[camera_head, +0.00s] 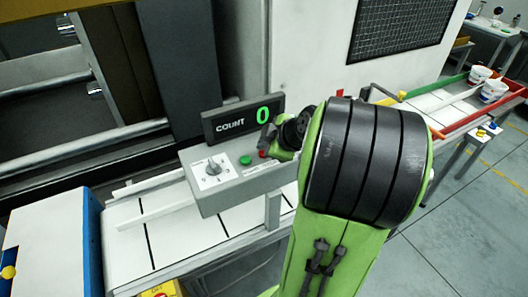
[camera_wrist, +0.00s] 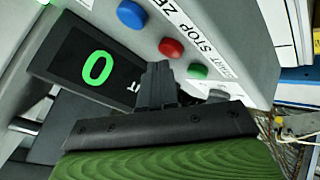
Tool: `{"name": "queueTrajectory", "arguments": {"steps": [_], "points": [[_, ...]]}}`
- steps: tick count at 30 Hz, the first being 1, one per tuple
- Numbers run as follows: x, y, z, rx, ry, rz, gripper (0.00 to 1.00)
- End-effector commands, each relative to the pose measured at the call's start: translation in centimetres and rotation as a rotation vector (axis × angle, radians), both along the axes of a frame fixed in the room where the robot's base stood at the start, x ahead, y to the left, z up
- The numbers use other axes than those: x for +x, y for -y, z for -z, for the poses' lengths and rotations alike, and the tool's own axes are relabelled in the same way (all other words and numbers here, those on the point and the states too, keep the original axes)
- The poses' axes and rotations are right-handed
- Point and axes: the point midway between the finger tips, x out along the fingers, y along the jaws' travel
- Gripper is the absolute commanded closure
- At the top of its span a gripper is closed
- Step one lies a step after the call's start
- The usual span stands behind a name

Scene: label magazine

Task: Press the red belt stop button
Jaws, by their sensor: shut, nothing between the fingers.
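The red belt stop button (camera_wrist: 171,48) sits on the grey control box in the wrist view, between a blue button (camera_wrist: 131,14) and a green button (camera_wrist: 197,71). A "STOP" label is printed beside it. In the head view a small part of the red button (camera_head: 262,154) shows next to my gripper (camera_head: 267,138). My gripper (camera_wrist: 157,68) is shut and empty, with its fingertips close to the red button. The button's face is visible in the wrist view. Whether the tips touch it I cannot tell.
The control box (camera_head: 235,189) also carries a rotary knob (camera_head: 213,167). A display reading COUNT 0 (camera_head: 243,117) stands just behind it. A white conveyor (camera_head: 185,238) runs below. Tubs (camera_head: 492,90) stand on the far-right belt. My arm hides the box's right end.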

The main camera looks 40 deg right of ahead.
Motion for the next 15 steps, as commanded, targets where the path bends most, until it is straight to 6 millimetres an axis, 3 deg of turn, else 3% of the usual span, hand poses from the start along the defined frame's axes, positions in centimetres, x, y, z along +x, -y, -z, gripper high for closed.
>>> {"name": "queueTrajectory", "arguments": {"steps": [15], "points": [[0.02, -0.02, 0.54, 0.000, 0.000, 0.000, 1.00]]}}
